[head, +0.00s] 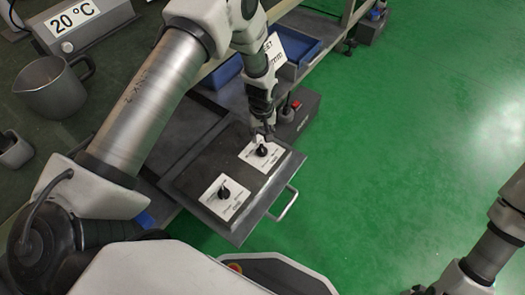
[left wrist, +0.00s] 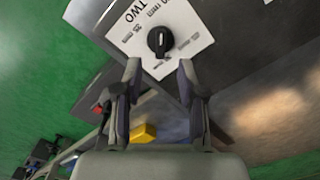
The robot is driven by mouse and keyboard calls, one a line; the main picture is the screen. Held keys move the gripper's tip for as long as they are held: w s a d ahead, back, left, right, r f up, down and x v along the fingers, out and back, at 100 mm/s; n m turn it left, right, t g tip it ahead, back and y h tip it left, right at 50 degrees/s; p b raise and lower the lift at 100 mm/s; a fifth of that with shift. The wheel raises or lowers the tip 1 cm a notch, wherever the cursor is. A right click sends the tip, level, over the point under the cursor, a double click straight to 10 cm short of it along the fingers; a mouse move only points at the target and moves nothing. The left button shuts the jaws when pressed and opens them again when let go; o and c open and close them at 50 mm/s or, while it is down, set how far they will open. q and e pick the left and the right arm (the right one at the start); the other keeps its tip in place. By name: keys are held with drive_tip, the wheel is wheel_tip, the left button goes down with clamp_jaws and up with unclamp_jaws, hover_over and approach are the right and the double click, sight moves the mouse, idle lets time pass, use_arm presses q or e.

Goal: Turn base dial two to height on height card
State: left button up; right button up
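Base dial two is a black knob (left wrist: 159,41) on a white card (left wrist: 190,22) marked "TWO" and with mm figures. In the head view the dial (head: 262,150) is on the dark panel (head: 185,178), on the farther of two white cards. My left gripper (head: 263,133) hangs just above it, pointing down. In the left wrist view its fingers (left wrist: 160,72) are apart with nothing between the tips, and the dial is just beyond them. The height card (head: 274,47) is partly hidden behind my left arm; its number is not readable.
A second black dial (head: 224,192) sits on the nearer white card. A metal handle (head: 285,204) sticks out at the panel's right. A box with a red button (head: 296,104) stands behind. Green floor is clear at right.

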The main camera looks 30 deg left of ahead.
sight(262, 148)
use_arm(q)
wheel_tip(262, 148, down, 6)
drive_tip(key=shift+f+b, duration=0.1)
drive_tip(key=shift+b, duration=1.05)
clamp_jaws()
